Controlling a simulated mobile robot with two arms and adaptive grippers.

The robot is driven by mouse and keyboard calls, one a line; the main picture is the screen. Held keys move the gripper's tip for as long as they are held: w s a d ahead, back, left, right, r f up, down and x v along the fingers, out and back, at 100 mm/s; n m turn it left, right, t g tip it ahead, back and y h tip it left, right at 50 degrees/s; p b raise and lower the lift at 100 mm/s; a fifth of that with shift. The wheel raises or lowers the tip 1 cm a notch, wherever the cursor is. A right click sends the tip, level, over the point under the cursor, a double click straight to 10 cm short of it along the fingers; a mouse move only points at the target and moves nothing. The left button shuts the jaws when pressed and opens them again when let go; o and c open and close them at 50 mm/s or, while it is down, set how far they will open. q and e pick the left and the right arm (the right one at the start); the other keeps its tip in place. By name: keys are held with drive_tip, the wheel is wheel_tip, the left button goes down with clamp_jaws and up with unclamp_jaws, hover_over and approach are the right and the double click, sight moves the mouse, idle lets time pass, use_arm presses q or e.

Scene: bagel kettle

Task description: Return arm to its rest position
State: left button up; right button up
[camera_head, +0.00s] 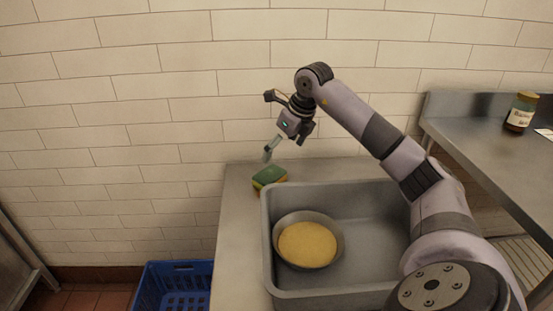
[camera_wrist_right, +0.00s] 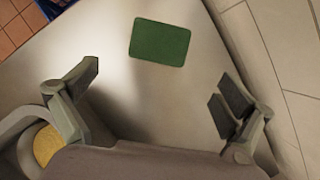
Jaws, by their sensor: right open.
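My right gripper (camera_head: 284,146) hangs in the air near the tiled wall, above the far end of the counter. In the right wrist view its two fingers are spread wide, with nothing between the fingertips (camera_wrist_right: 160,98). My right arm comes in from the lower right and bends over at the top. A green and yellow sponge (camera_head: 268,177) lies on the counter below the gripper, apart from it. Its green top (camera_wrist_right: 160,42) also shows in the right wrist view, beyond the fingers. My left gripper is not in view.
A grey sink basin (camera_head: 370,215) holds a round bowl (camera_head: 333,227) with yellow contents (camera_head: 307,245). The steel counter (camera_head: 237,230) runs along its left. A blue crate (camera_head: 150,290) stands on the floor. A labelled jar (camera_head: 520,113) stands on the steel table (camera_head: 475,125) at right.

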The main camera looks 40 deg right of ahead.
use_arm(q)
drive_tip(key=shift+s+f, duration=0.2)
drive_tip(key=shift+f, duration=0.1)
use_arm(e)
drive_tip(key=shift+v, duration=0.75)
